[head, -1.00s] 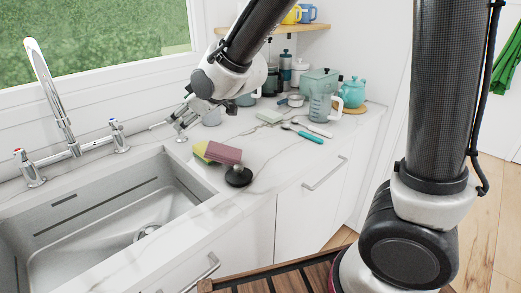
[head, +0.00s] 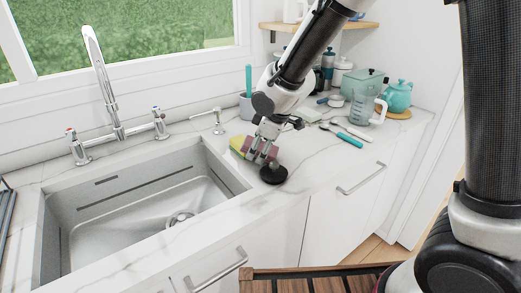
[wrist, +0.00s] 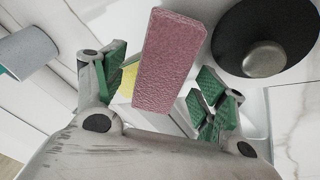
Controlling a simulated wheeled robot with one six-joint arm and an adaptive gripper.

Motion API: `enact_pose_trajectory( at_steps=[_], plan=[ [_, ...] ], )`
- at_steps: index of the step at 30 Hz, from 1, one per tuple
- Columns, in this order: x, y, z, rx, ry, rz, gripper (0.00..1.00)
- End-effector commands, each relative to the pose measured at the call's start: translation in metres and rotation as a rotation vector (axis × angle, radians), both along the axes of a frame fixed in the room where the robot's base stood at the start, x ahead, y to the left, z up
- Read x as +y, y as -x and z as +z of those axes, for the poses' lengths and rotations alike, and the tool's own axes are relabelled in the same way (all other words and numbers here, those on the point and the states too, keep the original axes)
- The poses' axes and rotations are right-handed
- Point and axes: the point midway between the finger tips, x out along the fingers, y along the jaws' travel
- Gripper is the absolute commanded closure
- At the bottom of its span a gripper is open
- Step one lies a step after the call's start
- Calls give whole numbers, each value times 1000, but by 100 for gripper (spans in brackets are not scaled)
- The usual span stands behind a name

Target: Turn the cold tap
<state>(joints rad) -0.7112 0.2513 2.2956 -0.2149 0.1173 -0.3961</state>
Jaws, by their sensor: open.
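The cold tap handle (head: 160,124), a chrome lever with a blue mark, stands right of the tall curved spout (head: 106,85) behind the sink. The hot tap handle (head: 77,147), marked red, stands left of the spout. My gripper (head: 262,154) is pointed down over the counter right of the sink, well to the right of the cold handle. In the wrist view my gripper (wrist: 163,85) is open, its green pads apart, with a pink block (wrist: 168,60) showing between them. I cannot tell whether it touches the block. The taps are not in the wrist view.
A yellow-green sponge (head: 238,145) lies beside the pink block. A black stopper (head: 272,175) is just in front. A chrome dispenser (head: 216,121) stands between the cold handle and my arm. The sink (head: 70,215) is open and empty; a jug (head: 364,104) stands further right.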

Motion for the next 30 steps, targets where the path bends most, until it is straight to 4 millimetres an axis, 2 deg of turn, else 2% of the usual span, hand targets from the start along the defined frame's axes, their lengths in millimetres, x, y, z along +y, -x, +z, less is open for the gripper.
enact_pose_trajectory(
  at_steps=[3, 9, 17, 20, 26, 30],
  plan=[
    [2, -3, -7, 1, 0, 0, 29],
    [3, -3, -7, 0, -1, 0, 29],
    [2, -3, -7, 0, -1, 0, 76],
    [2, -3, -7, 0, -1, 0, 81],
    [3, -3, -5, -1, -2, -1, 81],
    [3, -4, 11, -5, -3, -1, 81]
  ],
)
